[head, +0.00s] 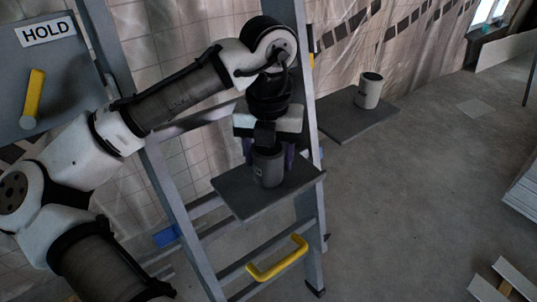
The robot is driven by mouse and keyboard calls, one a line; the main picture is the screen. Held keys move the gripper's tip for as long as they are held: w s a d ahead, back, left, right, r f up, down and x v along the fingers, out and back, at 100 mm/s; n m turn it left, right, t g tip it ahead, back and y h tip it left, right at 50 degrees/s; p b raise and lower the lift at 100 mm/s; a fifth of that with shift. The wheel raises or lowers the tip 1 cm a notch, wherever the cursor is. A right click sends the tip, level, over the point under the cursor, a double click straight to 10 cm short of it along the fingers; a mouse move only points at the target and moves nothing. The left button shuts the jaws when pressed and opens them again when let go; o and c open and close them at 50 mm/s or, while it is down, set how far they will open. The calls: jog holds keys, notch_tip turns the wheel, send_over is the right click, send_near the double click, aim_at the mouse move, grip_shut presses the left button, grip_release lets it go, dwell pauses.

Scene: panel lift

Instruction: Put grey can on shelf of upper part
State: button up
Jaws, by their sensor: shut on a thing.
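A grey can (268,170) stands upright at the dark grey shelf (248,203) on the near side of the ladder-like blue-grey frame. My gripper (268,155) points down from above and is shut on this can, with a finger on each side of it. The can's base appears to touch the shelf or be just above it; I cannot tell which. The lower ends of the fingers are partly hidden by the can.
A second dark shelf (355,122) at the right holds a pale cup-like can (369,91). A yellow handle (277,259) sits low on the frame. A grey panel (50,85) with a HOLD label and yellow lever is at upper left.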

jog(key=o, duration=1.1)
jog(key=shift+f, duration=0.1)
notch_tip(320, 180, up, 12)
jog(key=p, duration=0.3)
jog(key=shift+r, duration=0.2)
